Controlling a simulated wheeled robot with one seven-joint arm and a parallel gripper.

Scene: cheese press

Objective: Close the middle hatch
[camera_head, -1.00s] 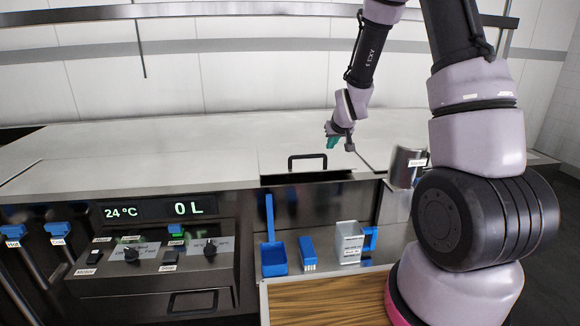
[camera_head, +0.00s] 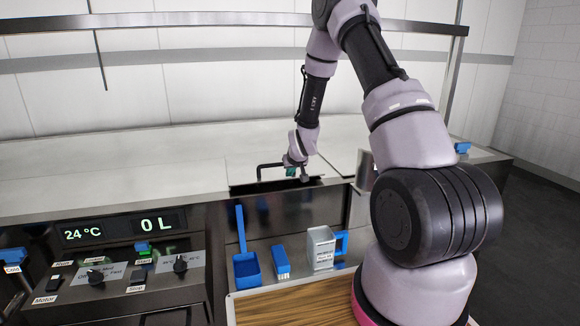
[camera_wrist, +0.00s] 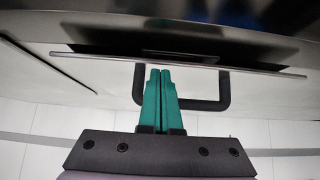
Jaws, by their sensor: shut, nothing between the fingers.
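The middle hatch (camera_head: 240,171) is a flat steel lid in the vat top with a black U-shaped handle (camera_head: 259,171). A dark gap shows along its front edge, so it looks slightly raised. My gripper (camera_head: 291,171) has teal fingers and is shut and empty, at the right end of the handle in the head view. In the wrist view, my gripper (camera_wrist: 160,75) points across the black handle (camera_wrist: 224,92) toward the hatch's front edge (camera_wrist: 270,72). The fingers overlap the handle there; I cannot tell whether they touch it.
A control panel with a display (camera_head: 125,227) and knobs is at the front left. A blue scoop (camera_head: 246,265), a blue brush (camera_head: 281,262) and a metal jug (camera_head: 321,248) with a blue handle stand below the hatch. A wooden board (camera_head: 290,300) lies in front.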

